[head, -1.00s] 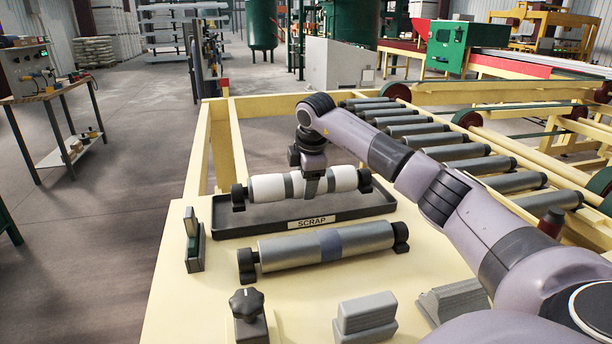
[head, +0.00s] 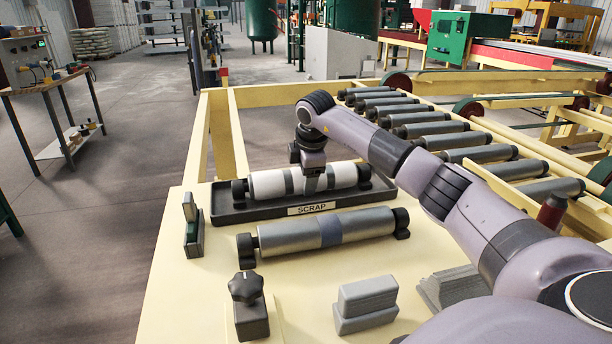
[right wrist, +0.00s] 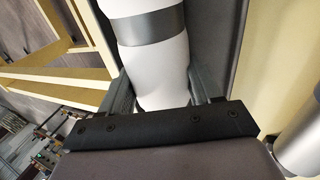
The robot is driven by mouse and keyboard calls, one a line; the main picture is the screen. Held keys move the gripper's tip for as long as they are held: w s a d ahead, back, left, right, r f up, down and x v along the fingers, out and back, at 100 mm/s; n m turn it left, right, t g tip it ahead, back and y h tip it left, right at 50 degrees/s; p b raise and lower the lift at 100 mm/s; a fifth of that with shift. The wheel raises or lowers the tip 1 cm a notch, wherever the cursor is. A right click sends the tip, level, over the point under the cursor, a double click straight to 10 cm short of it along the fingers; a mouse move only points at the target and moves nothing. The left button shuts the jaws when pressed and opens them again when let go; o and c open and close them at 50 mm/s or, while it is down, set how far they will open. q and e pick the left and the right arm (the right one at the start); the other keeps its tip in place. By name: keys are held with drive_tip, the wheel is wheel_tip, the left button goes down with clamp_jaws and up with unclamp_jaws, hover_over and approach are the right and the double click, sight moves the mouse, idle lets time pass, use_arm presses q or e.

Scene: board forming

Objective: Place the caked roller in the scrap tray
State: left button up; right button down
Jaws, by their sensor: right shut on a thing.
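The caked roller (head: 271,184), white with grey bands and black end blocks, lies in the black scrap tray (head: 260,214) labelled SCRAP. My right gripper (head: 312,187) points down and is shut on the middle of the roller. In the right wrist view the white roller (right wrist: 150,60) passes between the two fingers. The roller looks level and low in the tray; whether it touches the tray floor is hidden. My left gripper is not in view.
A clean grey roller (head: 285,238) with black end blocks lies in front of the tray. A black knob (head: 246,286) on a block, a grey block (head: 366,298) and a small upright stand (head: 193,226) are on the cream table. The roller conveyor (head: 450,130) lies behind right.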

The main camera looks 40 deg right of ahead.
drive_tip(key=shift+f, duration=0.25)
drive_tip(key=shift+c, duration=0.7)
unclamp_jaws()
drive_tip(key=shift+o, duration=0.7)
drive_tip(key=shift+s+f, duration=0.1)
drive_tip(key=shift+f, duration=0.2)
drive_tip(key=b+v, duration=0.1)
drive_tip(key=v, duration=0.6)
drive_tip(key=shift+a+r, duration=0.1)
